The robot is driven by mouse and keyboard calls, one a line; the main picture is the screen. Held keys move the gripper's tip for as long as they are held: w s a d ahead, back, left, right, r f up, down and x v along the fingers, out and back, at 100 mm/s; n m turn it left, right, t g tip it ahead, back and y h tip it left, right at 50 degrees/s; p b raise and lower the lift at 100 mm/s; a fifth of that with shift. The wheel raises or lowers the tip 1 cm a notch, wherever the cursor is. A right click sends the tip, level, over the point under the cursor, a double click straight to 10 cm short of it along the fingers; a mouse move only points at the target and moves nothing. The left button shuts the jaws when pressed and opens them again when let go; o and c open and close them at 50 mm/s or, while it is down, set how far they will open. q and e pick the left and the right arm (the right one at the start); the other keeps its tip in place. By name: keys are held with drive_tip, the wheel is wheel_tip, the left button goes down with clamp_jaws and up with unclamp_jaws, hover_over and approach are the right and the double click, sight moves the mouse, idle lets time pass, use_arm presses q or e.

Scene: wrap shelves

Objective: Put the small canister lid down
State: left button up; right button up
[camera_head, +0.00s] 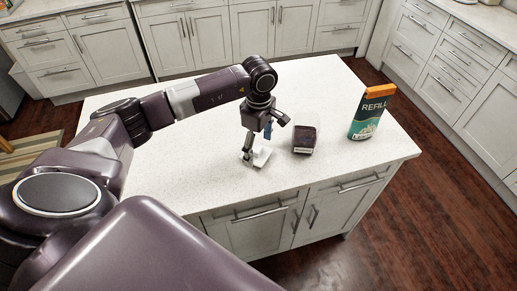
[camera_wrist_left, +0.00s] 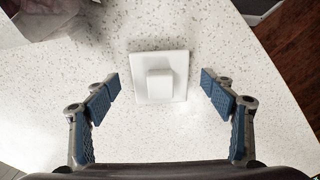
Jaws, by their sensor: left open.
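The small canister lid (camera_wrist_left: 175,62) is a white square plate with a raised square knob. It lies flat on the white speckled counter, knob up. In the head view the lid (camera_head: 263,157) shows near the counter's front edge, partly behind a finger. My left gripper (camera_wrist_left: 160,90) is open, with its blue-padded fingers on either side of the lid and apart from it. In the head view my left gripper (camera_head: 262,140) points down over the lid. A clear canister (camera_head: 304,139) with dark contents stands just to the right. My right gripper is not in view.
A teal refill bag (camera_head: 367,118) with an orange top stands at the right end of the island counter (camera_head: 205,170). The counter's left and back parts are clear. Cabinets line the far and right walls.

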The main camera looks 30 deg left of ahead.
use_arm(q)
wheel_tip(320, 180, up, 11)
drive_tip(key=b, duration=0.3)
drive_tip(key=shift+b, duration=0.3)
